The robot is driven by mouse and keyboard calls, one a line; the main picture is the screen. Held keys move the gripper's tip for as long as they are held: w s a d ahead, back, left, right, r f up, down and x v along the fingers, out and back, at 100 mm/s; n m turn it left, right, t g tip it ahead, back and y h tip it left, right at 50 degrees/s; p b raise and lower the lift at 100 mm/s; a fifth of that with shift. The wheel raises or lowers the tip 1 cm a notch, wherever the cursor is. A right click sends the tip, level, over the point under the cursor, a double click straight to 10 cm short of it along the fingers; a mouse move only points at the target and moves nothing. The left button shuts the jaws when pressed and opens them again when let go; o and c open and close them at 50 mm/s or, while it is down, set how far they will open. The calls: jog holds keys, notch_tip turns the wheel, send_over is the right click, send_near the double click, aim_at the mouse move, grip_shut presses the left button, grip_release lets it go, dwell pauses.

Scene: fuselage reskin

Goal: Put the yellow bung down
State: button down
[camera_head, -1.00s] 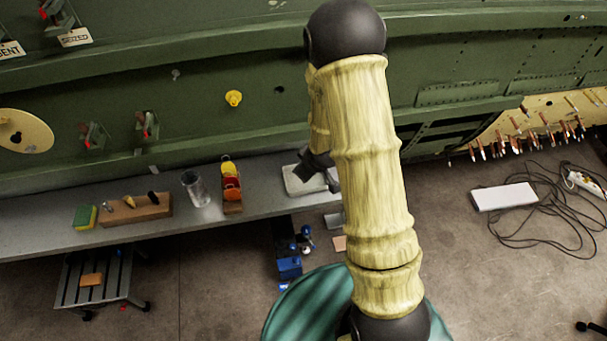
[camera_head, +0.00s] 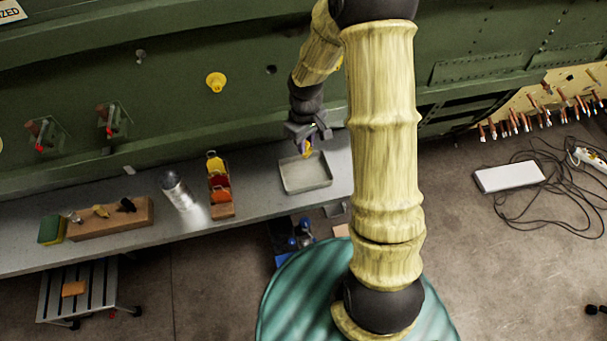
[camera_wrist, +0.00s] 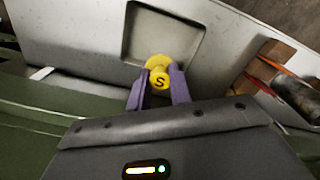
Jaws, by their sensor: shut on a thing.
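My gripper (camera_head: 307,147) is shut on a yellow bung (camera_wrist: 158,73), which has a letter S on its face. In the wrist view the bung sits between the two purple fingers, with the shallow grey tray (camera_wrist: 190,26) beyond it. In the head view the bung (camera_head: 308,154) is a small yellow spot at the fingertips, over the back part of the tray (camera_head: 305,186). The tray looks empty. I cannot tell how high the bung is above it. Another yellow bung (camera_head: 215,82) is set in the green fuselage wall.
The green fuselage wall (camera_head: 170,100) rises close behind. A dark hole (camera_head: 271,70) shows in it.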

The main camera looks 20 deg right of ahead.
aim_at(305, 157)
jog(key=shift+s, duration=0.1)
notch_tip(305, 157, down, 5)
jog(key=shift+f+p, duration=0.1)
jog(key=shift+p, duration=0.95)
jog(key=shift+f, duration=0.35)
